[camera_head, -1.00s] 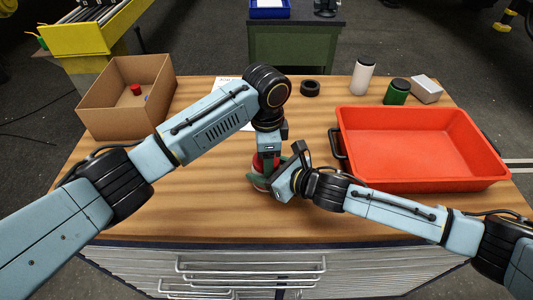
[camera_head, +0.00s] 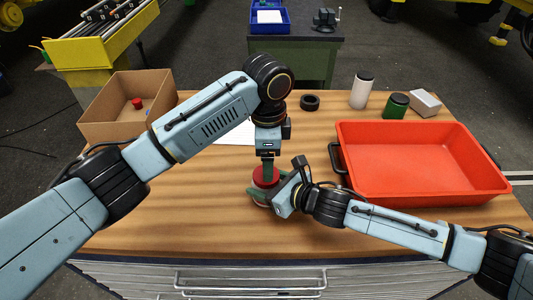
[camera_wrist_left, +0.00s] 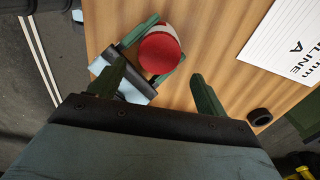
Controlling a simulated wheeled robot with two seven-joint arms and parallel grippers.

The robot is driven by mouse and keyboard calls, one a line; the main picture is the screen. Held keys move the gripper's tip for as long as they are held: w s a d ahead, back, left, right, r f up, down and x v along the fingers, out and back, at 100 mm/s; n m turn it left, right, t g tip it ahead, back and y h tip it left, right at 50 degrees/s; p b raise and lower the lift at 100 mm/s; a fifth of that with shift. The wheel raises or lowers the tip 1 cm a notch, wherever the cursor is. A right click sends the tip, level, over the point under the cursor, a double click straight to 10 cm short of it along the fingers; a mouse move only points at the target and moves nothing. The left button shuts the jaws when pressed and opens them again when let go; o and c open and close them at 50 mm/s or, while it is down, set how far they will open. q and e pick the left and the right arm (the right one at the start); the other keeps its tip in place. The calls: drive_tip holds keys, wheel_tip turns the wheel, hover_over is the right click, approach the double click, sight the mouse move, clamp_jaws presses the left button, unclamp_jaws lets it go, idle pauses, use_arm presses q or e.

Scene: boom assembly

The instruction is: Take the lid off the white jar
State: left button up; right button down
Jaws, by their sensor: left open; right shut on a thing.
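A small white jar (camera_head: 257,203) with a red lid (camera_head: 265,180) stands near the table's front middle; most of its body is hidden. My right gripper (camera_head: 262,194) is shut around the jar from the right, below the lid. In the left wrist view the red lid (camera_wrist_left: 160,54) sits on the jar, between the green fingers of my right gripper (camera_wrist_left: 158,55). My left gripper (camera_head: 267,170) points down just above the lid. Its fingers (camera_wrist_left: 162,86) are spread and empty in the left wrist view.
A red tray (camera_head: 425,193) fills the table's right side. A cardboard box (camera_head: 110,128) with a small red item stands at the left. A white bottle (camera_head: 361,92), green jar (camera_head: 396,107), pale box (camera_head: 425,103) and black ring (camera_head: 310,102) are at the back. Paper (camera_head: 235,133) lies behind my left gripper.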

use_arm(q)
wheel_tip(320, 180, up, 2)
drive_tip(key=m, duration=0.5)
drive_tip(key=shift+w, duration=0.1)
drive_tip(key=m, duration=0.2)
drive_tip(key=shift+r+m, duration=0.4)
drive_tip(key=shift+s+a+m, duration=0.15)
drive_tip(key=shift+s+m, duration=0.05)
drive_tip(key=shift+m, duration=0.4)
drive_tip(key=shift+f, duration=3.95)
drive_tip(key=c, duration=1)
drive_tip(key=n, duration=0.6)
drive_tip(key=shift+n, duration=0.3)
drive_tip(key=shift+c, duration=0.2)
drive_tip(key=n, duration=0.5)
drive_tip(key=shift+r+n, duration=0.1)
drive_tip(key=shift+n, duration=0.2)
